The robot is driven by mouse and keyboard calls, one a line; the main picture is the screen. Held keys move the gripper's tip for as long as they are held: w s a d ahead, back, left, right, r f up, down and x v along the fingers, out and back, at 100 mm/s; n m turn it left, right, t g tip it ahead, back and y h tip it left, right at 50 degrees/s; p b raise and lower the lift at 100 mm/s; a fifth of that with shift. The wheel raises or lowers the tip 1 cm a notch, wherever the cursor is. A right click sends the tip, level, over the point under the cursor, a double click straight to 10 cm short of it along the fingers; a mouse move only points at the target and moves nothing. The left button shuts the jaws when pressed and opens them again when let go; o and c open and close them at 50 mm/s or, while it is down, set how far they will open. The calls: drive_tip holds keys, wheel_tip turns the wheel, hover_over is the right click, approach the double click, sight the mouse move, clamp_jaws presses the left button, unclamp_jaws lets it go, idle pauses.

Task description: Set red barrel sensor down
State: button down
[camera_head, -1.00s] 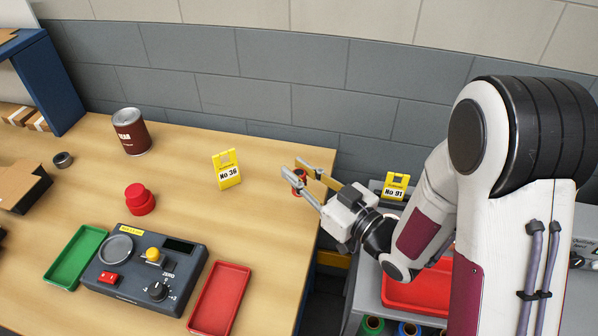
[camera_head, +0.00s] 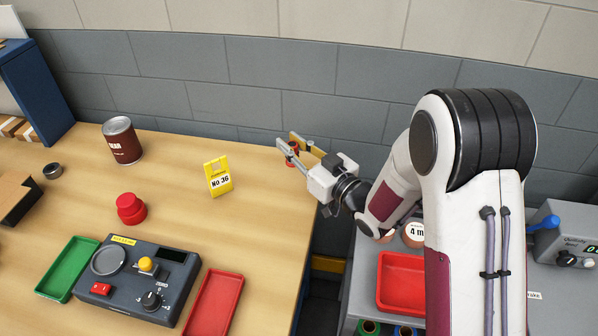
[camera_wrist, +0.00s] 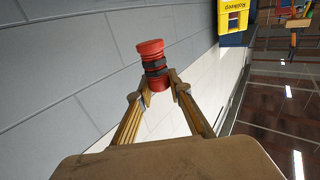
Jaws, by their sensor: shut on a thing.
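The red barrel sensor (camera_wrist: 152,56), a short red cylinder with dark bands, is between the fingertips of my gripper (camera_wrist: 158,88) in the wrist view. My gripper is shut on its lower part. In the head view, my gripper (camera_head: 297,148) is above the far right corner of the wooden table, with the red sensor (camera_head: 292,155) partly hidden between the fingers. I cannot tell the exact height above the table.
A yellow No 36 sign (camera_head: 219,177), brown can (camera_head: 122,141) and red button (camera_head: 131,209) stand on the table. The control box (camera_head: 138,276) sits between a green tray (camera_head: 67,270) and a red tray (camera_head: 215,303). Another red tray (camera_head: 402,283) is on the grey bench.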

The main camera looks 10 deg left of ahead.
drive_tip(key=w+m+t+h, duration=0.1)
drive_tip(key=w, duration=0.5)
drive_tip(key=shift+w+d+r, duration=0.15)
drive_tip(key=shift+w+r, duration=0.15)
drive_tip(key=shift+r, duration=0.15)
drive_tip(key=shift+f, duration=0.1)
drive_tip(key=shift+f, duration=3.05)
drive_tip(key=shift+f, duration=1.85)
drive_tip(key=shift+f, duration=0.15)
